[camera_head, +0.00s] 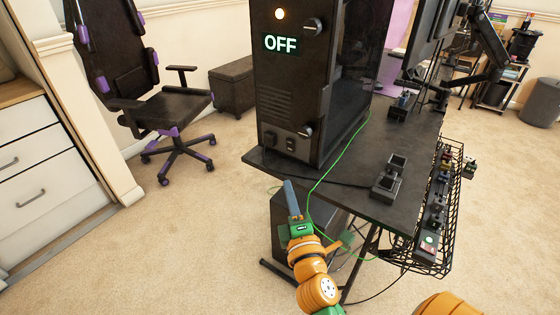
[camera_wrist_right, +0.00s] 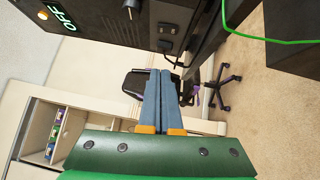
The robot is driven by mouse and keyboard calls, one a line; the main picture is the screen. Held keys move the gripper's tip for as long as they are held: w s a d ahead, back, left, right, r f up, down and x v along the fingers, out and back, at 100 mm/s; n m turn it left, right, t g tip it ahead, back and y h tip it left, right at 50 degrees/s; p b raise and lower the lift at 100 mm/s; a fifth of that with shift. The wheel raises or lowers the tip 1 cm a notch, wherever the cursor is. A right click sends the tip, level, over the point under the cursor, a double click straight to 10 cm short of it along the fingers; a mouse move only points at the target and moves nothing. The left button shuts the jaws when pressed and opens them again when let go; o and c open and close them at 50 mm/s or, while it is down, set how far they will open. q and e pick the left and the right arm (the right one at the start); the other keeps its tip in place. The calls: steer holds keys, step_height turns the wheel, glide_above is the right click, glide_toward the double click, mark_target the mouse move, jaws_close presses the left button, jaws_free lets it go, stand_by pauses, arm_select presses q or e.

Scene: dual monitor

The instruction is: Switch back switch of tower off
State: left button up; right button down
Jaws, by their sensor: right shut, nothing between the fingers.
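The black tower (camera_head: 290,70) stands on the dark desk, with a lit lamp and a label reading OFF (camera_head: 281,43) on its back panel. A small back switch (camera_head: 290,143) sits low on that panel beside a socket (camera_head: 269,138). In the right wrist view the tower (camera_wrist_right: 100,20) is at the top, with the switch (camera_wrist_right: 167,28) above the socket. The switch's position is too small to tell. My right gripper (camera_head: 289,184) is shut and empty, below and in front of the desk edge under the switch, apart from the tower. Its blue-grey fingers (camera_wrist_right: 160,75) are together. My left gripper is not in view.
A green cable (camera_head: 330,170) hangs over the desk edge beside my right gripper. A small black two-part device (camera_head: 390,177) lies on the desk (camera_head: 350,205). A wire basket (camera_head: 440,255) hangs at the right.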

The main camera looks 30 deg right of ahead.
steer(key=shift+w, duration=0.1)
steer(key=p, duration=0.1)
glide_toward(286, 142)
steer(key=w+a, duration=0.1)
steer(key=w, duration=0.3)
steer(key=shift+w+d+r+p, duration=0.15)
steer(key=shift+w+d+p, duration=0.1)
steer(key=shift+d, duration=0.25)
steer(key=shift+w+d+r+p, duration=0.15)
steer(key=shift+w+d+r, duration=0.05)
steer(key=shift+d, duration=0.3)
steer(key=shift+w+d, duration=0.2)
steer(key=shift+d, duration=0.4)
